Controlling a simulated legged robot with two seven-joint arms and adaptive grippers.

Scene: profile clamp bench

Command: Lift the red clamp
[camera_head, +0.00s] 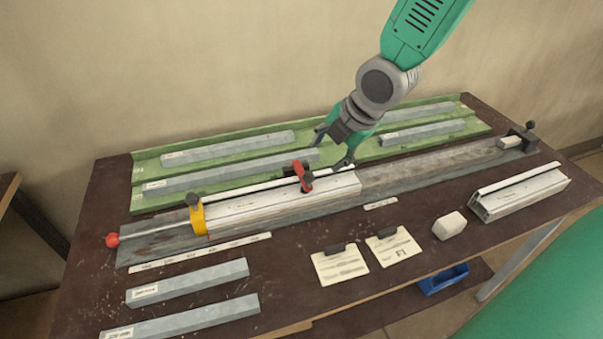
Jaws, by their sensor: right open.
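The red clamp (305,181) stands upright on the white profile (270,203) near the middle of the bench, against a thin rail along the profile. Part of the clamp is black. My right gripper (334,146) reaches down from the upper right, just behind and to the right of the clamp. Its fingers are spread, with nothing seen between them. It appears apart from the clamp, though the exact gap in depth is hard to tell. My left gripper is not in view.
A yellow stop (197,217) and a red knob (112,240) are at the profile's left. A green tray (146,171) with grey bars lies behind. Cards (339,264), a pale block (449,226) and another profile (520,193) lie in front and right.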

